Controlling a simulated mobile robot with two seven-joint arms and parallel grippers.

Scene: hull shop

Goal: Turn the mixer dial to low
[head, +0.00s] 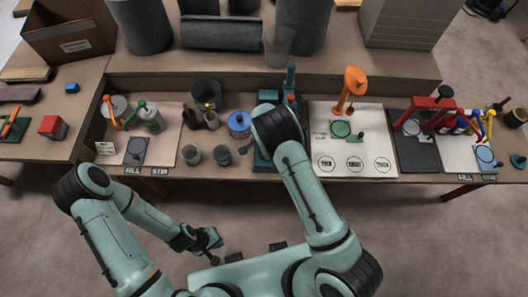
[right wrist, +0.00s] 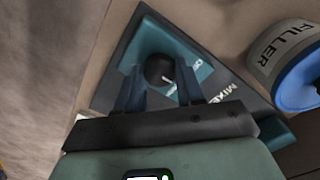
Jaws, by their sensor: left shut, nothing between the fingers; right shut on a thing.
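The mixer's dial, a dark round knob (right wrist: 159,69) with a short white mark, shows in the right wrist view on a teal and dark panel (right wrist: 205,73). Part of the lettering on the panel reads "MIXE"; a partly hidden label beside the knob begins like "OF". My right gripper (right wrist: 160,82) is shut on the knob, one finger on each side. In the head view the teal mixer base (head: 263,160) is mostly hidden behind my right arm, and the dial cannot be made out. My left gripper (head: 213,239) is shut and empty, low in front of the bench.
A filler can with a blue rim (right wrist: 290,60) stands close beside the mixer; it also shows in the head view (head: 239,124). Dark cups (head: 222,156) stand left of the mixer. A white board (head: 350,155) with an orange tool lies to the right. Floor in front is clear.

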